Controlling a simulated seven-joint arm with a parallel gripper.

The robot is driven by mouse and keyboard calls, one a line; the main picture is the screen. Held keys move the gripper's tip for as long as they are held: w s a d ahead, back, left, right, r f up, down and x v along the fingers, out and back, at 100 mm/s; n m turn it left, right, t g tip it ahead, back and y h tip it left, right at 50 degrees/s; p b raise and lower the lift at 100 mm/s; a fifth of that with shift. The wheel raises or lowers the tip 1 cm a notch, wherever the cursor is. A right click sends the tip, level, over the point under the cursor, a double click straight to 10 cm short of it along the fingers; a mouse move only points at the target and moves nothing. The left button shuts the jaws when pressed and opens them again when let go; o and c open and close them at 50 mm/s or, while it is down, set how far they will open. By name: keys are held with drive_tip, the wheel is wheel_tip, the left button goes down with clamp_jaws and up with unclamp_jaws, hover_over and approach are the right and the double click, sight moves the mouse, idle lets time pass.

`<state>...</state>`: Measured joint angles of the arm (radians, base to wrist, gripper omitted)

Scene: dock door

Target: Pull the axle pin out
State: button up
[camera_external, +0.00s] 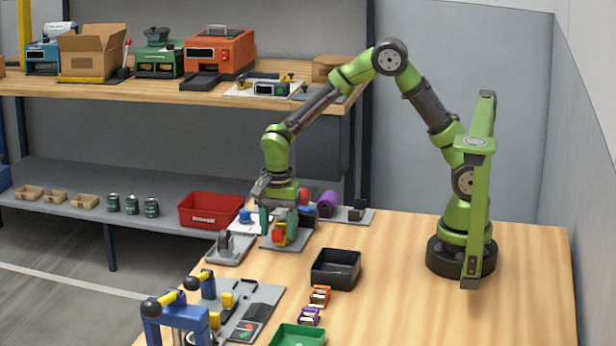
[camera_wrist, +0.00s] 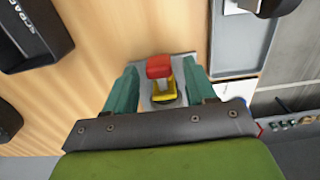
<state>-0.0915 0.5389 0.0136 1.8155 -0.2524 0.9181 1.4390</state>
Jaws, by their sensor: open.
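A small fixture with a red block (camera_wrist: 158,67) and a yellow part (camera_wrist: 162,93) stands on a grey plate, and it also shows in the external view (camera_external: 279,236). I cannot tell for sure which part of it is the axle pin. My gripper (camera_external: 279,224) points down over this fixture near the table's far left edge. Its two teal fingers are apart, one on each side of the red and yellow parts in the wrist view (camera_wrist: 160,88). A gap shows between each finger and the parts, and nothing is held.
A black bin (camera_external: 336,268) stands in front of the fixture. A grey tray (camera_external: 231,248) lies to the left, and a purple roll (camera_external: 327,205) on a plate behind right. A blue-framed press (camera_external: 178,320) and green tray (camera_external: 298,336) are nearer.

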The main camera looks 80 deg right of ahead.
clamp_jaws()
drive_tip(key=a, duration=0.9)
drive_tip(key=shift+a, duration=0.15)
drive_tip(key=shift+c, duration=1.9)
unclamp_jaws()
drive_tip(key=o, duration=0.4)
wheel_tip(320, 180, up, 17)
